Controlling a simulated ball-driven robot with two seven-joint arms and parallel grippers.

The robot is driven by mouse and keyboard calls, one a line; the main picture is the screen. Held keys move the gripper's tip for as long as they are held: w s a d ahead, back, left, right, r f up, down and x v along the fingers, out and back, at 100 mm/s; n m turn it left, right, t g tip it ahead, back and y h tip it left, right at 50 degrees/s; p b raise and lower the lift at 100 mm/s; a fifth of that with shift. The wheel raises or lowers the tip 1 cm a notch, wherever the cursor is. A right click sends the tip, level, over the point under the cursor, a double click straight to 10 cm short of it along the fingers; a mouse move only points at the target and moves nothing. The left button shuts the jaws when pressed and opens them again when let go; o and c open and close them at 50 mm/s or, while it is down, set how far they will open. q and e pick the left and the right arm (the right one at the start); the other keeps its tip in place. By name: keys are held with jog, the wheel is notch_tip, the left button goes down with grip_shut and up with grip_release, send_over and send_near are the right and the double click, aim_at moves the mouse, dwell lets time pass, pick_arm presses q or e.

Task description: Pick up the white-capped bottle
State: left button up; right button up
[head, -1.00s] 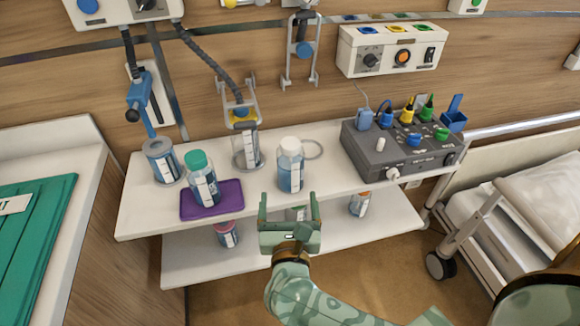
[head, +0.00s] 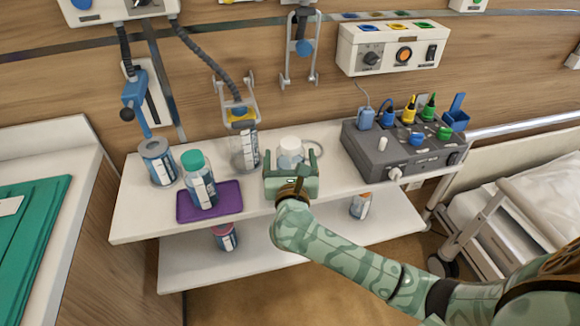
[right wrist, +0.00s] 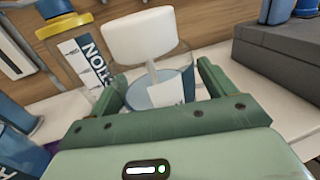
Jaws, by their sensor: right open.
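The white-capped bottle (head: 291,146) stands upright on the upper white shelf (head: 140,220), its lower body hidden behind my right gripper (head: 289,160) in the head view. In the right wrist view the white cap and clear body of the bottle (right wrist: 140,36) show straight ahead. My right gripper (right wrist: 158,82) is open, with one finger on each side of the bottle's body. A gap shows beside the bottle, and the fingers are not closed on it. Whether either finger touches it I cannot tell. My left gripper is in neither view.
A teal-capped bottle (head: 199,180) stands on a purple mat (head: 226,205) to the left. A clear canister (head: 245,150) is close on the left. A grey device (head: 400,150) with colored plugs stands to the right.

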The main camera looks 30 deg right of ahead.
jog(key=c, duration=1.3)
jog(key=shift+o, duration=0.2)
